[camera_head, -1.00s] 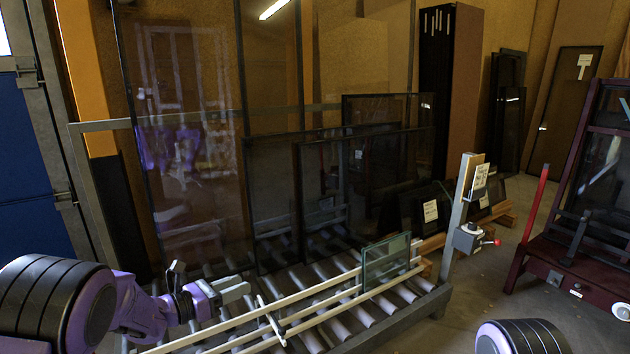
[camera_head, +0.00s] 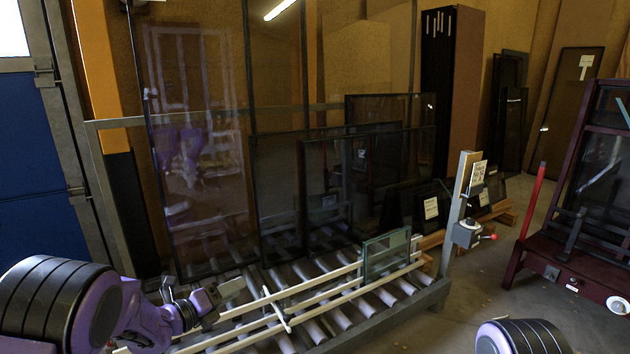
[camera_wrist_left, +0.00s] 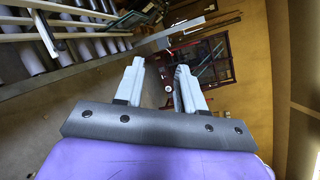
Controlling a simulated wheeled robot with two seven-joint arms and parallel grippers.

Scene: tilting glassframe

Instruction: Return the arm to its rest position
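My left arm comes in from the lower left of the head view, purple with a black ribbed joint. Its left gripper (camera_head: 232,287) is above the near left part of the roller rack (camera_head: 400,300), beside the pale rails. In the left wrist view the two pale fingers of the left gripper (camera_wrist_left: 160,68) stand apart with nothing between them. A small glass pane (camera_head: 386,257) stands on the rack to the right, clear of the gripper. A black ribbed part of my right arm shows at the bottom right; its gripper is out of view.
Large framed glass panes (camera_head: 350,190) lean behind the rack. A post with a control box (camera_head: 467,234) and red knob stands at the rack's right end. A dark red stand (camera_head: 530,250) is at far right. Open floor lies between rack and stand.

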